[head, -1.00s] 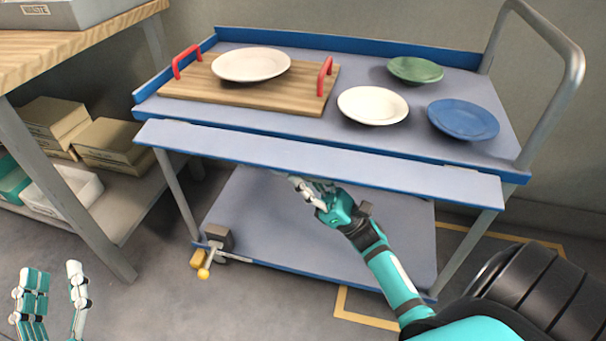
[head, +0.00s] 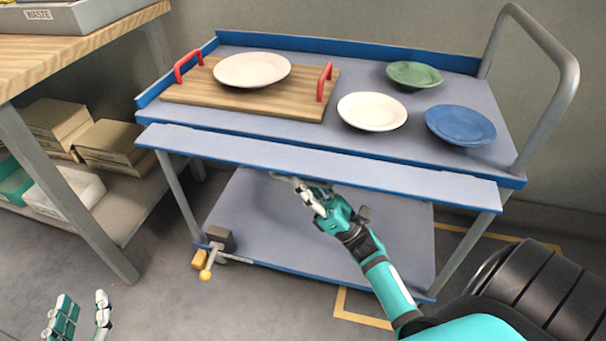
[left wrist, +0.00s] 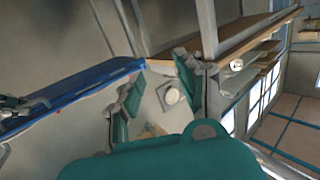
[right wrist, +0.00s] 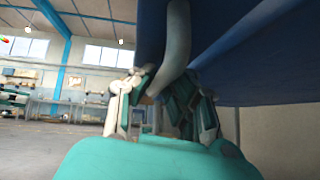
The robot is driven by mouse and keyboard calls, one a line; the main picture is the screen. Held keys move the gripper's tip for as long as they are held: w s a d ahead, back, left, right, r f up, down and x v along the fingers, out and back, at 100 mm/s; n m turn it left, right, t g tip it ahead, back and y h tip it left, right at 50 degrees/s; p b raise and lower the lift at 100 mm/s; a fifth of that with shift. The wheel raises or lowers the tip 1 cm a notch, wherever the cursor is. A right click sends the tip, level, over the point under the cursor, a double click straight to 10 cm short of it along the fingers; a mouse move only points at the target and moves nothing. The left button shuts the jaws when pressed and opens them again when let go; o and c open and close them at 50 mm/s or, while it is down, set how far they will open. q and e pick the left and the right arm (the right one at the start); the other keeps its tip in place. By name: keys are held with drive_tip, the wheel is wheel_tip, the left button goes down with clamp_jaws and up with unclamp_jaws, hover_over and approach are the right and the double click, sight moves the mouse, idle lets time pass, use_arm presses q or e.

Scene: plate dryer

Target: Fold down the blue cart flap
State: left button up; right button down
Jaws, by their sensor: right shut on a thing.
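The blue cart flap (head: 300,164) is a long grey-blue panel with blue edging along the front of the cart's top shelf. It sticks out towards me, roughly level, slightly below the top. My right gripper (head: 312,194) is under the flap near its middle. In the right wrist view, the fingers (right wrist: 150,98) are closed around a curved grey bar (right wrist: 178,45) below the flap's dark blue underside (right wrist: 260,45). The fingers hide part of the bar. My left gripper (head: 82,318) is open and empty at the lower left, away from the cart; its spread fingers (left wrist: 160,95) show in the left wrist view.
The cart top holds a wooden tray (head: 200,97) with a white plate (head: 252,70), plus another white plate (head: 372,111), a green plate (head: 413,75) and a blue plate (head: 460,124). A wooden table (head: 80,55) stands left. The lower shelf (head: 260,230) is largely bare.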

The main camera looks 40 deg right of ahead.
drive_tip(key=m+h, duration=0.1)
drive_tip(key=m+t+h+p, duration=0.1)
drive_tip(key=m+h, duration=0.1)
drive_tip(key=shift+s+a+r+p, duration=0.2)
drive_tip(key=shift+a+r+p, duration=0.05)
drive_tip(key=shift+a+p, duration=0.05)
use_arm(q)
drive_tip(key=s+a+f+g+y, duration=0.1)
drive_tip(key=s+f+g, duration=0.3)
drive_tip(key=f, duration=0.4)
drive_tip(key=shift+a+g+y, duration=0.3)
drive_tip(key=shift+a+g, duration=0.35)
drive_tip(key=shift+g, duration=0.05)
use_arm(e)
drive_tip(key=c, duration=1.3)
unclamp_jaws()
drive_tip(key=shift+c, duration=0.2)
use_arm(q)
drive_tip(key=shift+r, duration=0.1)
use_arm(e)
drive_tip(key=v, duration=1.2)
drive_tip(key=shift+f, duration=0.1)
